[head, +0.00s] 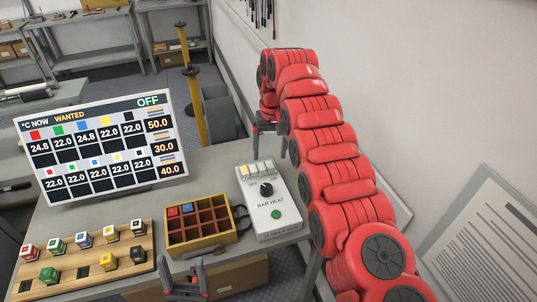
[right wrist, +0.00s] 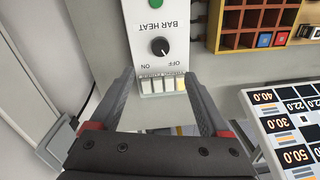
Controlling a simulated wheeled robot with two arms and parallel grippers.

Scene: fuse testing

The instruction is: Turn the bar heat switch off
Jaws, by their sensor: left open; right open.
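The white BAR HEAT box (head: 255,217) stands at the table's right edge, with a black knob (head: 266,189) and a green button (head: 275,214). In the right wrist view the box is upside down, and the white mark on the knob (right wrist: 160,46) points toward OFF. Of its row of small tiles, the one at the OFF end (right wrist: 180,84) is yellow. My right gripper (right wrist: 159,75) is open and empty, its fingers spread below the knob in that view, not touching it. My left gripper (head: 184,270) is open and empty at the table's front edge.
A display (head: 98,145) reads OFF at its top right. A wooden divided box (head: 203,240) holds a red and a blue block beside the BAR HEAT box. A wooden rack (head: 70,265) holds several coloured blocks. A wall rises at the right.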

